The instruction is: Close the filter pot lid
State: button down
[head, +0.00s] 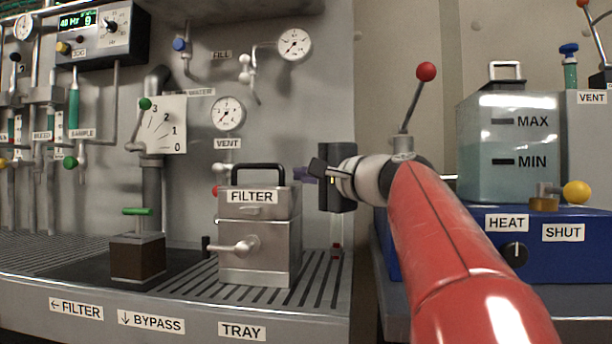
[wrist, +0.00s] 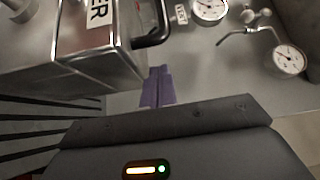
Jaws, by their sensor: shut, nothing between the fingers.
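The filter pot (head: 257,258) is a square metal box on the slatted tray, with a lever knob on its front. Its lid (head: 290,204) bears the FILTER label and a black handle (head: 258,167), and appears to lie level on the body; I cannot tell whether it is fully seated. In the wrist view the pot (wrist: 100,68) is at upper left, with part of its handle (wrist: 158,32). My gripper (head: 303,174) is just right of the handle, apart from it in the head view. Its purple fingers (wrist: 157,84) are shut and empty, beside the pot's edge in the wrist view.
A gauge and VENT valve (head: 227,143) are on the wall behind the pot. A brown block with a green handle (head: 137,255) stands to its left. A clear tank (head: 507,145) sits on a blue heater unit (head: 470,245) to the right. The tray's front slats are clear.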

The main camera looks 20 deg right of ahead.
notch_tip(320, 180, up, 20)
jog(key=p, duration=1.1)
